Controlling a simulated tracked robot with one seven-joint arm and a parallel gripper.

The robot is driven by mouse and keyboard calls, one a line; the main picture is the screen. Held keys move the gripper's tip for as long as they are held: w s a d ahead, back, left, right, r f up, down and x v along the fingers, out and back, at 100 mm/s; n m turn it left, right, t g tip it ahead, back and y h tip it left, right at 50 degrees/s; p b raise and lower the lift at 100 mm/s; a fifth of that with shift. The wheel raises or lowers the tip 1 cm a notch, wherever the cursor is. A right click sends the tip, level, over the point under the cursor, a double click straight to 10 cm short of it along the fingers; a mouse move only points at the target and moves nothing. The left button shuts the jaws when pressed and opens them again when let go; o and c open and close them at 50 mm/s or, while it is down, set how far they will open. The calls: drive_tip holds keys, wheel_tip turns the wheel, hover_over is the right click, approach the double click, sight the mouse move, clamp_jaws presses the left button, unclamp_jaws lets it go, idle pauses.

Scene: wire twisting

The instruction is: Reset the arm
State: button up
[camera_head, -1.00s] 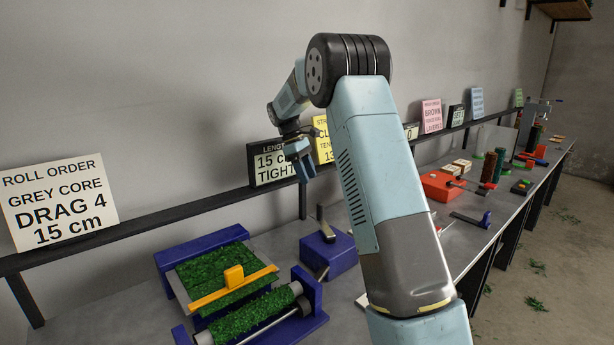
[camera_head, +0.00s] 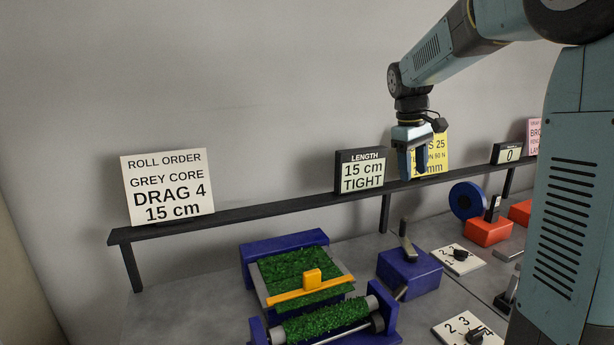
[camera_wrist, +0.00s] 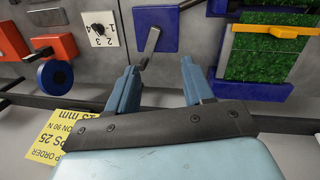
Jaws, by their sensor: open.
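My gripper (camera_head: 412,160) hangs in the air in front of the sign rail, between the length sign and the yellow sign. It points downward and is clear of the bench. In the camera_wrist view my gripper (camera_wrist: 158,80) shows two blue fingers spread apart with nothing between them. The blue block with a lever (camera_head: 408,272) lies below it on the bench, and its lever (camera_wrist: 150,45) shows beyond the fingers in the camera_wrist view. My arm reaches in from the upper right and hides part of the bench there.
A blue roller station with green matting (camera_head: 300,268) stands on the bench left of the lever block. Dial plates (camera_head: 458,258) and a red block with a blue wheel (camera_head: 488,231) stand right. The length sign (camera_head: 361,171) and roll order sign (camera_head: 167,186) stand on the black rail (camera_head: 270,212).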

drive_tip(key=s+a+f+m+t+y, duration=0.1)
drive_tip(key=s+m+t, duration=0.4)
drive_tip(key=s, duration=2.3)
drive_tip(key=shift+a+f+m+y, duration=0.4)
drive_tip(key=shift+a+f+m, duration=0.2)
drive_tip(key=shift+a, duration=0.1)
